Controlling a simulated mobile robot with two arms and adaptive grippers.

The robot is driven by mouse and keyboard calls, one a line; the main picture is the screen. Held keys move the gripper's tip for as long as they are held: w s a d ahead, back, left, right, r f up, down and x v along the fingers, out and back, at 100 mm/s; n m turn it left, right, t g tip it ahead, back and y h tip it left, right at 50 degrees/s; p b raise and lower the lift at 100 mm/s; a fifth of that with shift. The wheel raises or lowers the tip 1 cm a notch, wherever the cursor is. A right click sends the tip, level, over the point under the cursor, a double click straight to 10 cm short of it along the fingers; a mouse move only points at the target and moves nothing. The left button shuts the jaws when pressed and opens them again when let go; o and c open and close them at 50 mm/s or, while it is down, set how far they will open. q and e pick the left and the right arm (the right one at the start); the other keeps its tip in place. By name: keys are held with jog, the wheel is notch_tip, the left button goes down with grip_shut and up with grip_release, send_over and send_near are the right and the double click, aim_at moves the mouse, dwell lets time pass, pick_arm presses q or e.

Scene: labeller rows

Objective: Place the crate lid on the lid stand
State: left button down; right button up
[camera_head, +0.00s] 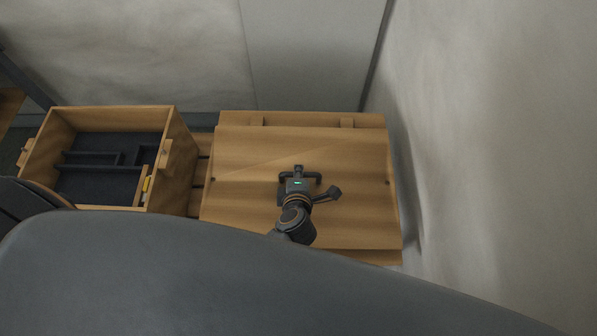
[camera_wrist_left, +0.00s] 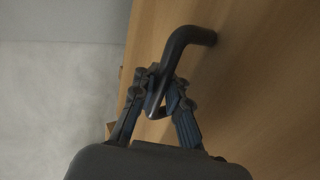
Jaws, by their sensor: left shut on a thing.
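The crate lid (camera_head: 245,165) is a flat wooden panel with a dark bar handle (camera_wrist_left: 187,38) on its face. My left gripper (camera_head: 299,183) is shut on this handle, near the middle of the lid; in the left wrist view its fingers (camera_wrist_left: 163,88) close around the bar. The lid lies over the wooden lid stand (camera_head: 300,118), whose back strip and two small blocks show behind the lid's far edge. A strip of wood also shows below the near edge. Whether the lid touches the stand is hidden. My right gripper is not in view.
A pale wall (camera_head: 480,140) rises close on the right, and a grey panel (camera_head: 310,55) stands behind.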

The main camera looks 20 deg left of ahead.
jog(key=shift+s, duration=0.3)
pick_arm(q)
jog(key=c, duration=1.9)
grip_release()
jog(key=shift+f, duration=0.1)
jog(key=o, duration=0.6)
jog(key=shift+c, duration=0.2)
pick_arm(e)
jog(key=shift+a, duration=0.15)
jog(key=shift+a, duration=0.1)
pick_arm(q)
jog(key=v, duration=1.2)
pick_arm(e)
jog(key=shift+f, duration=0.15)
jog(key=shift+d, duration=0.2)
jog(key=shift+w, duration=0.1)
